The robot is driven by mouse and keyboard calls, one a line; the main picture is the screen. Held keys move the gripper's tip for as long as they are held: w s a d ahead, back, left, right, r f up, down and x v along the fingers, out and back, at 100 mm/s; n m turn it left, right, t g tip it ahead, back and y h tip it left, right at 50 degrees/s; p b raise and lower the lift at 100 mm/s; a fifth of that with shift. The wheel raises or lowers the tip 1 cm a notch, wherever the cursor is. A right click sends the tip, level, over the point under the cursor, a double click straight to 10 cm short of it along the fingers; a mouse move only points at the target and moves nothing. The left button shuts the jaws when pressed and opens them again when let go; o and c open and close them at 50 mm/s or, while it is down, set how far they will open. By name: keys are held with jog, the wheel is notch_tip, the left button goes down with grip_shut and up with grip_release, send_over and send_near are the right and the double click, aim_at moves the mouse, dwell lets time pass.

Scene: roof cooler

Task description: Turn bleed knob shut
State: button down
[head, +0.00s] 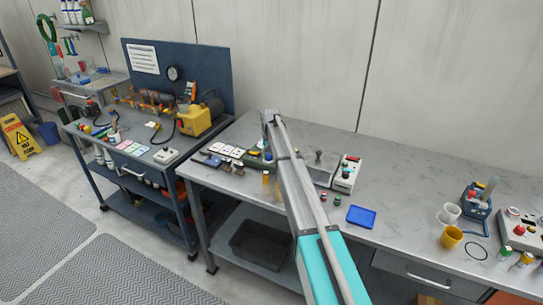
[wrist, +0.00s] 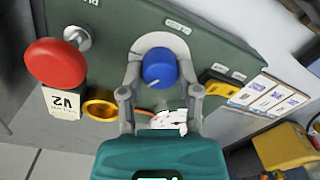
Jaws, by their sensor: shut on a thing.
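A round blue knob (wrist: 159,69) sits on a dark green panel (wrist: 112,22) in the wrist view. A pale mark shows near its lower edge. My gripper (wrist: 160,75) has one finger on each side of the blue knob and is shut on it. Small labels on the panel beside the knob are too small to read, so I cannot tell if one names it the bleed knob. In the head view my arm covers the gripper and the knob; only part of the green unit (head: 255,161) shows beside the arm on the bench.
A red mushroom knob (wrist: 56,63) with a V2 tag (wrist: 62,103) stands close to the left finger. A yellow ring (wrist: 100,106) lies below it. A yellow-and-black handle (wrist: 220,84) is close on the right. Bench space around the blue tray (head: 361,217) is mostly clear.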

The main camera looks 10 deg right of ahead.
jog(key=n, duration=0.5)
jog(key=shift+s+a, duration=0.1)
jog(key=shift+s, duration=0.1)
jog(key=shift+n, duration=0.3)
jog(key=shift+c, duration=1.5)
grip_release()
jog(key=shift+w, duration=0.1)
jog(key=shift+r, duration=0.2)
